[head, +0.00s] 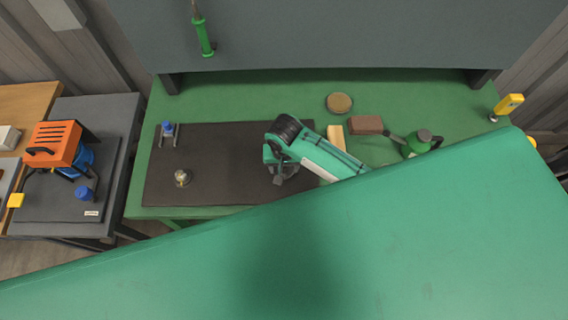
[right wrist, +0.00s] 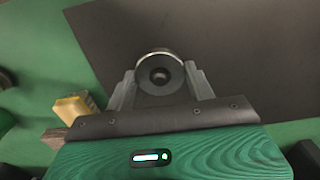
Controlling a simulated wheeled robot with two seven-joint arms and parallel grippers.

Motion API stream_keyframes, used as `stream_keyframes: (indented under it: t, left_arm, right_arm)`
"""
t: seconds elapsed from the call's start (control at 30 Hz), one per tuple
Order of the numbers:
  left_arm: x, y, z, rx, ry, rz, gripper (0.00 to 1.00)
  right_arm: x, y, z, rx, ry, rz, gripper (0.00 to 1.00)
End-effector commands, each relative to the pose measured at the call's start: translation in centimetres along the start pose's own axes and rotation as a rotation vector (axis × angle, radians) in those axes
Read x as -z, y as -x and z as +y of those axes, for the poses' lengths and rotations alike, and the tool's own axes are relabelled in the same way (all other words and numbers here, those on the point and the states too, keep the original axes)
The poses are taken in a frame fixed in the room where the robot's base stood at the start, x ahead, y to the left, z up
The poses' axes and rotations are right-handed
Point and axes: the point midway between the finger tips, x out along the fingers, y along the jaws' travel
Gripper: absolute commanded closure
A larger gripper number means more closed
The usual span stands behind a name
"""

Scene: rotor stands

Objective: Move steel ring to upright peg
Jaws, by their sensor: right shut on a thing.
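My right gripper (right wrist: 160,88) is shut on the steel ring (right wrist: 160,55), a round piece with a dark face and a hole in its middle, held between the two grey fingers. In the head view my right gripper (head: 279,178) is over the right part of the dark mat; the ring cannot be made out there. A small round metallic piece (head: 182,178), perhaps the upright peg on its base, stands at the mat's front left. A small stand with a blue top (head: 168,130) is at the mat's back left. My left gripper is not in view.
The dark mat (head: 220,150) lies on the green table (head: 260,90), its middle clear. Behind and right of my arm are a brown disc (head: 339,103), a wood block (head: 336,138), a brown block (head: 366,125) and a green can (head: 416,144). A side table (head: 110,108) stands left.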

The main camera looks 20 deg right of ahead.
Motion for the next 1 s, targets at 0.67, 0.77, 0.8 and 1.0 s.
stream_keyframes:
  t: [0.67,0.77,0.8,1.0]
  left_arm:
    - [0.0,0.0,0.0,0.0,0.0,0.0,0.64]
    - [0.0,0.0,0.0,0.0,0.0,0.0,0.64]
    - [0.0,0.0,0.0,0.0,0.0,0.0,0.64]
    - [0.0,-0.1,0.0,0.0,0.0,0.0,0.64]
  right_arm:
    - [0.0,-0.8,0.0,0.0,0.0,0.0,0.66]
    - [0.0,-0.8,0.0,0.0,0.0,0.0,0.66]
    - [0.0,-0.9,0.0,0.0,0.0,0.0,0.66]
    - [0.0,-1.4,0.0,0.001,-0.001,0.0,0.66]
